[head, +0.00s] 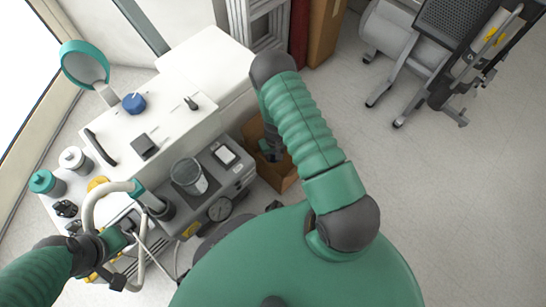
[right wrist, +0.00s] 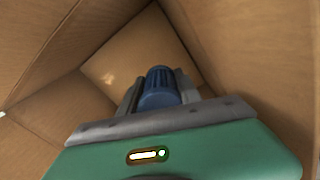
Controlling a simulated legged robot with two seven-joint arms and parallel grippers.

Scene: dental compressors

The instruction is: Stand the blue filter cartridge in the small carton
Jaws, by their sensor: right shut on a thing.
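The small carton (head: 283,177) stands open on the floor beside the compressor in the head view, partly covered by my right arm. Its brown inner walls (right wrist: 230,45) fill the right wrist view. My right gripper (head: 270,152) reaches down into it. In the right wrist view the gripper (right wrist: 159,92) is shut on the blue filter cartridge (right wrist: 160,88), a ribbed blue cylinder between the two fingers. Whether the cartridge touches the carton's bottom cannot be told. My left gripper (head: 118,243) is at the lower left by the pale hose; its jaws are unclear.
The compressor unit (head: 215,165) with its gauge and glass jar is left of the carton. A white cabinet top (head: 165,125) carries a blue knob (head: 134,103). A taller brown box (head: 326,30) stands behind. Grey floor (head: 450,190) is clear at right.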

